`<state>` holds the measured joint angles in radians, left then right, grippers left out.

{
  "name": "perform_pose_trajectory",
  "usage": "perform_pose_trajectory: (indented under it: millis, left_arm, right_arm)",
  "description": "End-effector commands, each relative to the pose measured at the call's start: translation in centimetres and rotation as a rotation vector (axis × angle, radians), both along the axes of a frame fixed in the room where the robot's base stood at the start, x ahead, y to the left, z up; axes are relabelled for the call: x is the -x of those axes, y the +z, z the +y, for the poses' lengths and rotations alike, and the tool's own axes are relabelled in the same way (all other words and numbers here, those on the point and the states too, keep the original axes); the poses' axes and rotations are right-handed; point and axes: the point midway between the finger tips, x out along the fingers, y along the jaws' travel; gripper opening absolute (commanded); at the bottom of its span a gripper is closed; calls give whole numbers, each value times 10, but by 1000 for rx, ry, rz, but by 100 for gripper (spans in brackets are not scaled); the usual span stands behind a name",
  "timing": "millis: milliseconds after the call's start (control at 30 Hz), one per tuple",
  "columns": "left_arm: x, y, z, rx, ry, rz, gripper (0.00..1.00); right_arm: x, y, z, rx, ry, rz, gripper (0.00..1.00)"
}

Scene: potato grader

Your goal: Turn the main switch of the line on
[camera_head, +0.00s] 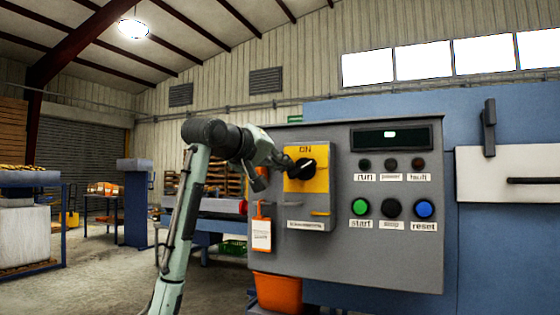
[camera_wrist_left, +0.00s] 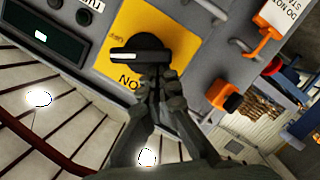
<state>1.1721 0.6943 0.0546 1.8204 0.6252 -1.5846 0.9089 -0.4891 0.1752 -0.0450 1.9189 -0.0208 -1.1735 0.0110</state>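The main switch is a black rotary knob (camera_head: 306,167) on a yellow plate (camera_head: 321,182) marked ON at the top, on a grey control panel (camera_head: 340,262). Its handle lies slanted, one end toward the upper right. In the left wrist view the knob (camera_wrist_left: 152,48) shows a white pointer line directed left, with the yellow plate (camera_wrist_left: 128,38) behind it. My left gripper (camera_head: 286,163) is at the knob's left side. In the wrist view its fingers (camera_wrist_left: 160,86) come together at the knob's edge; whether they touch it is unclear. My right gripper is out of view.
A white tag (camera_head: 261,235) on an orange holder hangs at the panel's left edge. The green start button (camera_head: 360,206), black stop button (camera_head: 391,207) and blue reset button (camera_head: 424,209) sit right of the switch. The run, power and fault lamps look dark. An orange bin (camera_head: 278,293) is below.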

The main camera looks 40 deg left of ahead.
Motion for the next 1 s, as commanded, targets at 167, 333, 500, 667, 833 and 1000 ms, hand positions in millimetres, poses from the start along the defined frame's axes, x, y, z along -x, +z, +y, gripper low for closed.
perform_pose_trajectory:
  millis: [167,333,500,667,833,1000]
  left_arm:
    - [-9,-8,0,39,-4,-6,0]
    - [-10,-14,0,192,-4,-43,0]
    - [-10,-19,0,350,-4,-80,0]
    - [-9,-23,-1,490,-3,-117,0]
    - [-9,-27,-2,618,-3,-148,0]
    - [-10,-30,-3,714,-1,-173,0]
  right_arm:
    - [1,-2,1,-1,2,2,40]
    - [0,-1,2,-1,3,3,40]
    - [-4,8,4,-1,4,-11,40]
    - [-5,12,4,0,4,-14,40]
    - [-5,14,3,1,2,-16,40]
    - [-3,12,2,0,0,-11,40]
